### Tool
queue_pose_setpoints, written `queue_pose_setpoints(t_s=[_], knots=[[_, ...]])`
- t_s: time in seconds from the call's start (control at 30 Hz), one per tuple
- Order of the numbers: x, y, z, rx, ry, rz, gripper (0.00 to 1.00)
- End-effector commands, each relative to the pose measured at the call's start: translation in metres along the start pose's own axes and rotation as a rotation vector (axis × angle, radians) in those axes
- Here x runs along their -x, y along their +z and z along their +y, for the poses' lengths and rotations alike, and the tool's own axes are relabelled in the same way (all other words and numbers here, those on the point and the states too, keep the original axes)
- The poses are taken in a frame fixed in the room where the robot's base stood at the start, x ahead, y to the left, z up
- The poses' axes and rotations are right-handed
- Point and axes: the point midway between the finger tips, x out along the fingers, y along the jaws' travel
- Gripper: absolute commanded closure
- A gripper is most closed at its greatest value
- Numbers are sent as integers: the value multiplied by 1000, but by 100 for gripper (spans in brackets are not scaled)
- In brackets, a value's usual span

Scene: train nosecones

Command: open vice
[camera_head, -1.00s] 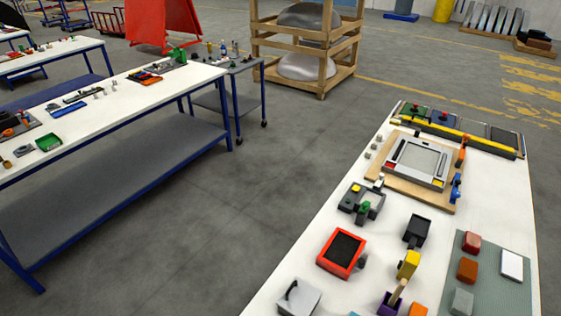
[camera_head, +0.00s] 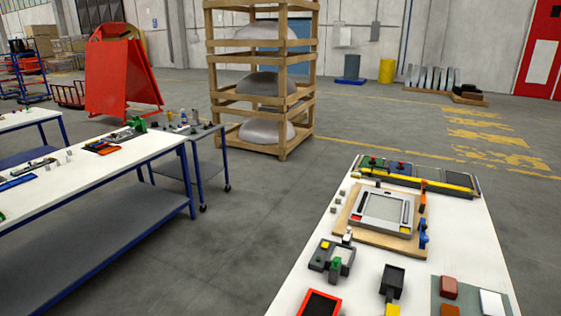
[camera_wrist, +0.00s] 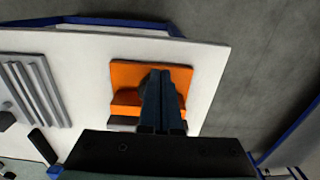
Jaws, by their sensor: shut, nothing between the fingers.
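An orange block-like fixture (camera_wrist: 125,76) with a stepped front and a dark strip at its lower edge lies on a white tabletop in the wrist view. It may be the vice, but I cannot make out jaws or a handle. My gripper (camera_wrist: 165,84) is shut and empty, and its dark fingers cover the middle of the fixture. I cannot tell whether they touch it. My gripper is not seen in the head view.
A grey ridged part (camera_wrist: 38,92) lies left of the fixture. In the head view, a white table (camera_head: 460,235) with several fixtures stands at the right and another white table (camera_head: 100,175) at the left. Clear floor (camera_head: 250,215) lies between them. A wooden crate (camera_head: 283,150) stands behind.

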Motion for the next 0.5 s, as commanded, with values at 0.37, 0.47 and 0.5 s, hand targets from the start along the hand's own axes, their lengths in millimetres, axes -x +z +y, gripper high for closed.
queue_pose_setpoints(t_s=[0.37,0.47,0.5], knots=[[0,-5,2,-1,0,0,100],[0,-6,3,-2,1,1,100],[0,-7,3,-2,1,1,100]])
